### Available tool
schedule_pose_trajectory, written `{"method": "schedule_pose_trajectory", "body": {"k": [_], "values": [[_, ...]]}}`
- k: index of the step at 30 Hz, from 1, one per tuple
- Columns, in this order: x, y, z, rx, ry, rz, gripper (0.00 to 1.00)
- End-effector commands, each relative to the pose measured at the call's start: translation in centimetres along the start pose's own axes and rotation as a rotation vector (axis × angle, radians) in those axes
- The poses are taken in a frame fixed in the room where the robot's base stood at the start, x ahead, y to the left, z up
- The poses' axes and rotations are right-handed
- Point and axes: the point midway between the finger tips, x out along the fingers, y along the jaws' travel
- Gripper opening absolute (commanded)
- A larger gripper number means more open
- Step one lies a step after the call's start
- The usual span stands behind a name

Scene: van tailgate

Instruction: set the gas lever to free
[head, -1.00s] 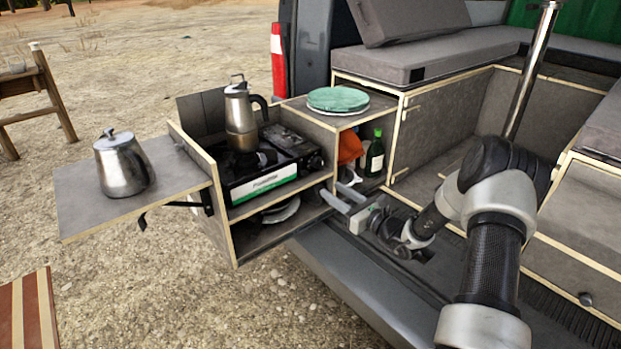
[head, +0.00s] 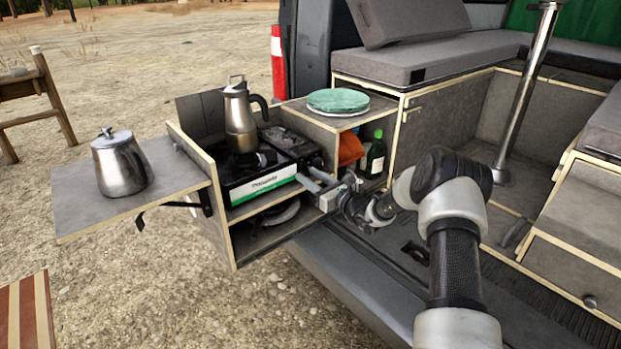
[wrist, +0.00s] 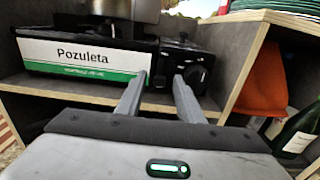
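The black gas stove (head: 262,172) with a white and green front label stands on the upper shelf of the slide-out kitchen box. In the wrist view the stove front (wrist: 85,55) shows the name "Pozuleta", with a dark round knob (wrist: 196,76) at its right end. A small dark part (wrist: 183,37) shows above the knob; I cannot tell whether it is the gas lever or how it is set. My gripper (head: 308,180) is in front of the stove's right end. In the wrist view its fingers (wrist: 158,82) are apart and empty, short of the knob.
A moka pot (head: 240,118) stands on the stove and a steel kettle (head: 122,163) on the side flap. Green plates (head: 338,101) lie on the box top. An orange cloth (head: 350,149) and a green bottle (head: 376,157) stand right of my gripper, beyond a wooden divider (wrist: 250,66).

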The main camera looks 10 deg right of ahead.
Motion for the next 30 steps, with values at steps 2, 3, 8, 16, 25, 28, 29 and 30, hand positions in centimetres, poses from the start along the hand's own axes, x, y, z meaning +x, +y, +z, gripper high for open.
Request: {"method": "schedule_pose_trajectory", "body": {"k": [2, 3, 8, 16, 25, 28, 29, 30], "values": [[0.0, 0.0, 0.0, 0.000, 0.000, 0.000, 0.21], [0.0, 0.0, 0.0, 0.000, 0.000, 0.000, 0.14], [0.0, 0.0, 0.0, 0.000, 0.000, 0.000, 0.00], [0.0, 0.0, 1.6, -0.001, -0.001, 0.000, 0.00], [0.0, 0.0, 3.4, 0.000, -0.003, 0.000, 0.00], [0.0, 0.0, 3.5, -0.001, -0.004, 0.000, 0.00], [0.0, 0.0, 3.5, -0.001, -0.005, 0.000, 0.20], [0.0, 0.0, 3.5, -0.001, -0.004, 0.000, 0.27]]}}
